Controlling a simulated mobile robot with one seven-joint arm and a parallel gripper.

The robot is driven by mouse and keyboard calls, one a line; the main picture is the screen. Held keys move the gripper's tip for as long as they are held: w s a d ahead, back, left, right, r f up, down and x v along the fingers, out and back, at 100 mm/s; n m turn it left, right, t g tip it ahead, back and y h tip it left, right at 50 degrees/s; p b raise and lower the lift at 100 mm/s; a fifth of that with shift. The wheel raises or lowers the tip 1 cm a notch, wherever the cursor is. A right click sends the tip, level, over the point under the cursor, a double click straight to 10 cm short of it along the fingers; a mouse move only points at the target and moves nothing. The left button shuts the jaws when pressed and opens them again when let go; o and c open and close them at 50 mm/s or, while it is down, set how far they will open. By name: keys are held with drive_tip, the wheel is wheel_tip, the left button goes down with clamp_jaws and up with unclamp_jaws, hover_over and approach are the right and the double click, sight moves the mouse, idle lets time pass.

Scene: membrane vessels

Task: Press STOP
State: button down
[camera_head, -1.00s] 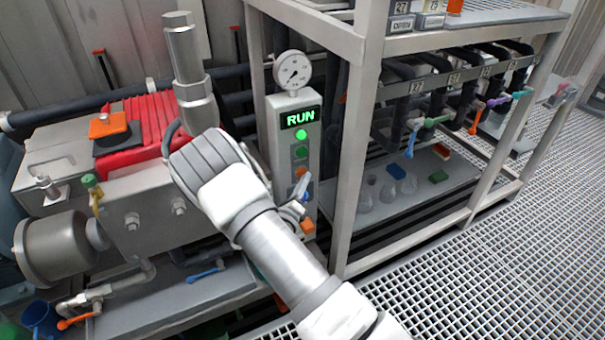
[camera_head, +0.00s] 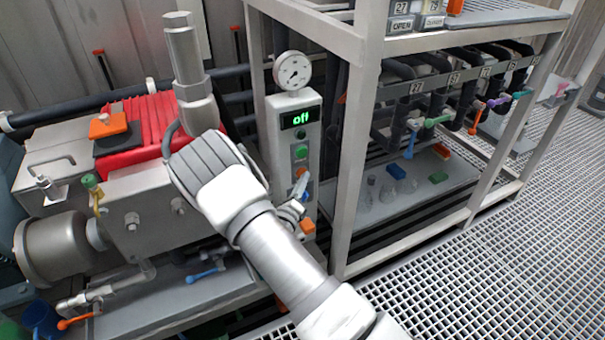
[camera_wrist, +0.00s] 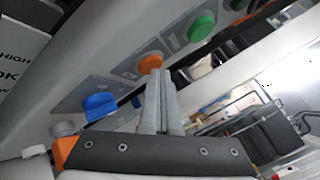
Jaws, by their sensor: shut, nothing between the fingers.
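The control panel (camera_head: 274,140) stands on a post, and its display (camera_head: 300,118) reads "off" in green. Below it are a dark lamp (camera_head: 300,133), a green button (camera_head: 301,151) and an orange button (camera_head: 301,171). In the wrist view, the orange button (camera_wrist: 150,62) sits between the green button (camera_wrist: 201,28) and a blue knob (camera_wrist: 98,103). My gripper (camera_wrist: 158,76) is shut and empty, with its fingertips at the orange button, apparently touching it. My gripper also shows in the head view (camera_head: 302,181). The label by the orange button is not legible.
A gauge (camera_head: 292,70) is on top of the panel. A red-finned machine (camera_head: 150,120) stands to the left. A frame post (camera_head: 355,150) and a shelf with several valves (camera_head: 430,122) stand close on the right. The grated floor (camera_head: 500,240) is open.

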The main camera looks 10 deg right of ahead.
drive_tip(key=shift+s+d, duration=0.15)
drive_tip(key=shift+s, duration=0.55)
drive_tip(key=shift+s+d+p, duration=0.2)
drive_tip(key=shift+s+p, duration=0.15)
drive_tip(key=shift+s, duration=0.45)
drive_tip(key=shift+s+d+p, duration=0.25)
drive_tip(key=shift+s+p, duration=0.05)
drive_tip(key=shift+s, duration=0.55)
drive_tip(key=shift+s+d+p, duration=0.2)
drive_tip(key=shift+s+p, duration=0.15)
drive_tip(key=shift+s, duration=0.45)
